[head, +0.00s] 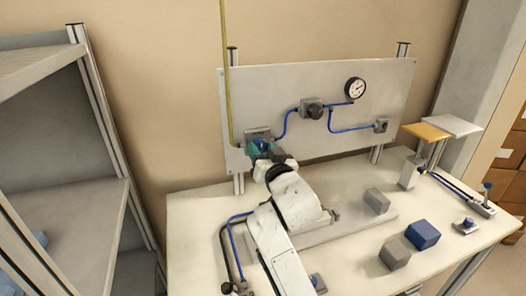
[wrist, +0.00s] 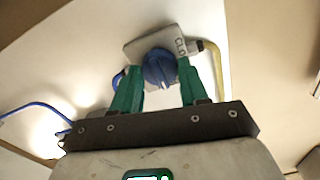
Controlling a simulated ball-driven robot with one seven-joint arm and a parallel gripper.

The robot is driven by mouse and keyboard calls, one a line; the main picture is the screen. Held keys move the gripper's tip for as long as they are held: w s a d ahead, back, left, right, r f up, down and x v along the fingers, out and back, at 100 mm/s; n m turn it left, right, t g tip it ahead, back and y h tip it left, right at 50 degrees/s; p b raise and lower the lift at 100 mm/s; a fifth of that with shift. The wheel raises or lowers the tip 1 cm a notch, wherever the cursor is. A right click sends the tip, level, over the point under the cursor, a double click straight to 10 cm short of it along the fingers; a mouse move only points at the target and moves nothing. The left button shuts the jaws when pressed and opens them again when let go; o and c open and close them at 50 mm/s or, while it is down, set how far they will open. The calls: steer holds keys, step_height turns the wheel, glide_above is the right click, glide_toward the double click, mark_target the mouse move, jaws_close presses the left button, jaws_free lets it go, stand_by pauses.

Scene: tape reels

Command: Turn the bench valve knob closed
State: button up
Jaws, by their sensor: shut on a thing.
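The valve knob (wrist: 158,68) is blue and round, with a pointer ridge. It sits on a grey plate (wrist: 140,45) with partly visible lettering beginning "CLO". In the head view the valve's grey block (head: 257,132) is on the left part of the upright panel. My gripper (wrist: 157,78) has green fingers, one on each side of the knob, and is shut on it. In the head view my gripper (head: 262,150) reaches the panel and covers much of the knob. I cannot tell the exact angle of the pointer.
The panel (head: 345,85) also carries a gauge (head: 355,88), another valve (head: 312,108) and blue tubing. A yellow hose rises by the knob. On the bench (head: 190,215) stand grey blocks (head: 395,252) and a blue block (head: 422,234). A shelf rack (head: 75,190) is at left.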

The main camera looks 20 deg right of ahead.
steer(key=shift+n, duration=0.3)
steer(key=n+p, duration=0.1)
steer(key=n, duration=0.2)
steer(key=shift+n, duration=0.3)
steer(key=n+p, duration=0.1)
steer(key=n, duration=0.3)
steer(key=shift+n, duration=0.3)
steer(key=n+p, duration=0.2)
steer(key=n, duration=0.3)
steer(key=shift+a+n+p, duration=0.1)
steer(key=shift+n+p, duration=0.8)
steer(key=shift+n, duration=1.1)
steer(key=shift+f, duration=0.1)
steer(key=o, duration=1.1)
steer(key=shift+c, duration=0.2)
